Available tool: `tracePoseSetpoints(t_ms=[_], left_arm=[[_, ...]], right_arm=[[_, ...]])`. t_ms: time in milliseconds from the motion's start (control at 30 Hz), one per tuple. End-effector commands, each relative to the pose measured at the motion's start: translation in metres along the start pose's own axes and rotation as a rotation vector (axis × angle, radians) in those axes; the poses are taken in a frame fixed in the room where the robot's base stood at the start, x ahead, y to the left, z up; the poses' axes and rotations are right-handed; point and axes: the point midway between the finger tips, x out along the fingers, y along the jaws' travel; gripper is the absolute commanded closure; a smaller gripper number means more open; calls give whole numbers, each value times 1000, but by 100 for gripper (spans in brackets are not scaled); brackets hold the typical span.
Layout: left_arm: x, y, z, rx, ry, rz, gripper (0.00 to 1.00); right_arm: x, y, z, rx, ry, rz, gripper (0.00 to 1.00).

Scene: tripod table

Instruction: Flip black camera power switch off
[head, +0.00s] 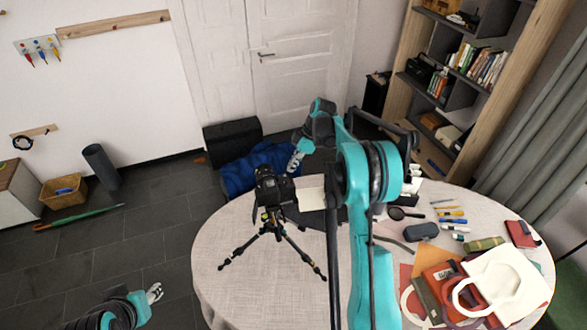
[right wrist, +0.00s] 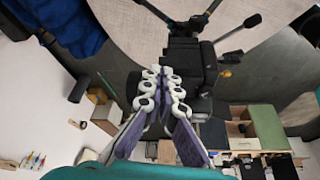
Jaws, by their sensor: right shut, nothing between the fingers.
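The black camera (head: 270,188) stands upright on a small black tripod (head: 272,228) on the round table's left part. My right gripper (head: 294,161) is shut and empty, at the camera's upper right side in the head view. In the right wrist view its fingertips (right wrist: 166,76) lie together in front of the black camera body (right wrist: 188,62); I cannot tell whether they touch it. The power switch is too small or hidden to make out. My left gripper (head: 154,293) is low at the left, off the table and far from the camera; its opening is unclear.
The round table (head: 230,270) has a light cloth, bare around the tripod's left side. A sunglasses case (head: 421,232), magnifier (head: 397,213), pens, notebooks and a white bag (head: 505,285) lie at the right. A blue bundle (head: 250,170) lies on the floor behind the table.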

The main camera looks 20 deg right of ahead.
Motion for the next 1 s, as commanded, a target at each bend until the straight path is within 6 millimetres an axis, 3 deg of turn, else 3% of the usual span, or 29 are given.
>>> tracePoseSetpoints(t_ms=[300,567,1000], left_arm=[[13,0,10,0,0,0,60],[12,0,9,0,0,0,60],[17,0,12,0,0,0,60]], right_arm=[[4,5,-5,-51,0,-20,100],[2,5,-6,-50,0,-19,100],[0,-9,1,-48,0,-19,100]])
